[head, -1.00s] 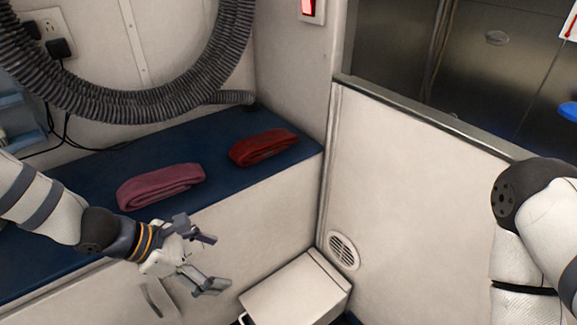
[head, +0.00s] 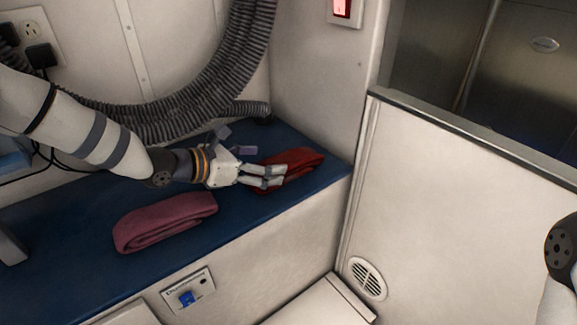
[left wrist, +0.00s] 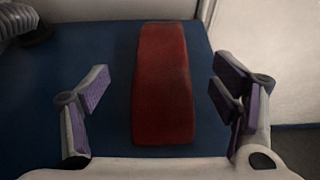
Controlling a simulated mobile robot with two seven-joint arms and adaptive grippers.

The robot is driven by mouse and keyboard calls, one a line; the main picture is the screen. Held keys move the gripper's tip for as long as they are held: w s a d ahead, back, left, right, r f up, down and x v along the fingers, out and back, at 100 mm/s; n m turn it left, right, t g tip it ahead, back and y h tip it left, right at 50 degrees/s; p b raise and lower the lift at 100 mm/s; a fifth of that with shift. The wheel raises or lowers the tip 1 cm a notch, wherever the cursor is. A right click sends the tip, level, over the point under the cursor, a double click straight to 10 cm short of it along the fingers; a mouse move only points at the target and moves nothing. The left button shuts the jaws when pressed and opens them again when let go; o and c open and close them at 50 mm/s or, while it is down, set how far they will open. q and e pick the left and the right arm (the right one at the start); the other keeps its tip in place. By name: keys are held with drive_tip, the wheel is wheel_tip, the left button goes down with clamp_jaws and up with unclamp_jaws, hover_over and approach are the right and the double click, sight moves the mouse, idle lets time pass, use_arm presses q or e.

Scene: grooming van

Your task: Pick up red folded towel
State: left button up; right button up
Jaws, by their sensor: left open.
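The red folded towel (head: 297,170) lies on the blue bench top at its right end in the head view. In the left wrist view the red towel (left wrist: 164,85) lies lengthwise between the fingers, with a gap on each side. My left gripper (head: 262,165) is open at the towel's left end and partly covers it in the head view. In the left wrist view the left gripper (left wrist: 163,98) has its purple-padded fingers spread wide and holds nothing. My right gripper is out of view; only part of my right arm shows at the right edge.
A pink folded towel (head: 165,221) lies on the blue bench top (head: 75,245), left of the red one. A grey ribbed hose (head: 190,118) hangs along the back wall, behind my left arm. A white partition (head: 455,220) stands to the right. The bench's front strip is clear.

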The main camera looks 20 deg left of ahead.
use_arm(q)
drive_tip(key=w+d+f+b, duration=0.1)
drive_tip(key=w+d+f, duration=0.2)
drive_tip(key=shift+w+f, duration=0.1)
drive_tip(key=shift+f, duration=0.05)
drive_tip(key=shift+w+d, duration=0.1)
drive_tip(key=shift+w, duration=0.05)
drive_tip(key=shift+r, duration=0.2)
drive_tip(key=shift+c, duration=0.6)
drive_tip(key=c, duration=1.1)
